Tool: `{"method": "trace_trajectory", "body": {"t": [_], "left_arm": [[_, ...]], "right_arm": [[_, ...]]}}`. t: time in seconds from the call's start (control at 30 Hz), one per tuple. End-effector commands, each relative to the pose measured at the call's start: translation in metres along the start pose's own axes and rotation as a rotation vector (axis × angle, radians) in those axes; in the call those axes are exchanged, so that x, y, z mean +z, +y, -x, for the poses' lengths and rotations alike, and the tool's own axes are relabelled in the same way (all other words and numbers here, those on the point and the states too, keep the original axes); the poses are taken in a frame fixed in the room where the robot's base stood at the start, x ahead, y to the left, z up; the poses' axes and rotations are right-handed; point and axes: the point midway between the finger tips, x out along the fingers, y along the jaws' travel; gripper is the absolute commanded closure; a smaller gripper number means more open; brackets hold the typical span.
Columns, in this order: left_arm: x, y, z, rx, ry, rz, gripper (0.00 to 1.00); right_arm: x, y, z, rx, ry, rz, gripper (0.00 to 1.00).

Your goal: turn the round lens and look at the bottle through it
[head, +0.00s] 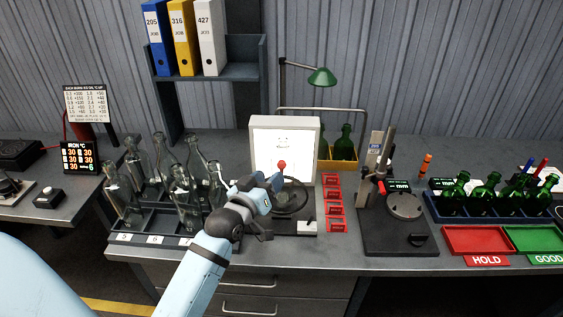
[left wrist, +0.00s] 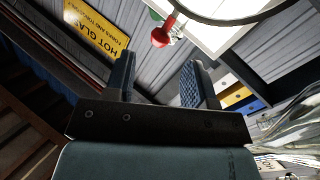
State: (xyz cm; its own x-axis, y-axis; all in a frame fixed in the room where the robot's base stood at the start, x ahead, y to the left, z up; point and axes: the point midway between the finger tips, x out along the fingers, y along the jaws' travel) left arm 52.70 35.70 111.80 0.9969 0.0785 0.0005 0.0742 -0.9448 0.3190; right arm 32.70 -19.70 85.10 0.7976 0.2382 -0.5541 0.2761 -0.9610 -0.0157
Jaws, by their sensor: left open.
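The round lens (head: 291,211) has a dark ring rim and stands in front of a bright white light panel (head: 284,138). A red ball knob (head: 281,164) shows at its upper left edge. In the left wrist view the knob (left wrist: 161,33) and part of the ring (left wrist: 222,22) are beyond my fingertips. My left gripper (head: 272,182) is open, just below the knob, and partly covers the lens. Its fingers (left wrist: 160,78) are apart with nothing between them. I see no bottle clearly through the lens. My right gripper is not in view.
Clear bottles (head: 181,193) stand in a dark rack at left, close to my left arm. Green bottles (head: 486,193) stand in a rack at right, behind a red tray (head: 476,241) and a green tray (head: 533,240). A gauge stand (head: 397,236) is right of the lens.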

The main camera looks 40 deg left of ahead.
Motion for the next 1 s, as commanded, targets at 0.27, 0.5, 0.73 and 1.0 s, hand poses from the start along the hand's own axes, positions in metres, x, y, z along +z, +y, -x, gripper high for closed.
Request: {"method": "trace_trajectory", "body": {"t": [0.27,0.5,0.73,1.0], "left_arm": [[-0.001,0.001,-0.051,0.0,0.001,-0.001,0.5],[0.0,0.0,-0.068,0.001,0.0,-0.001,0.5],[0.0,0.0,-0.069,0.001,0.0,-0.002,0.5],[0.001,0.0,-0.069,0.0,-0.001,-0.002,1.0]], "right_arm": [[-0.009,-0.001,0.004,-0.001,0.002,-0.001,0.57],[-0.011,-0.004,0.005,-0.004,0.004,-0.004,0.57],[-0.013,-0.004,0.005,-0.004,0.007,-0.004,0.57],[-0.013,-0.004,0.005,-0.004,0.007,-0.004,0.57]]}}
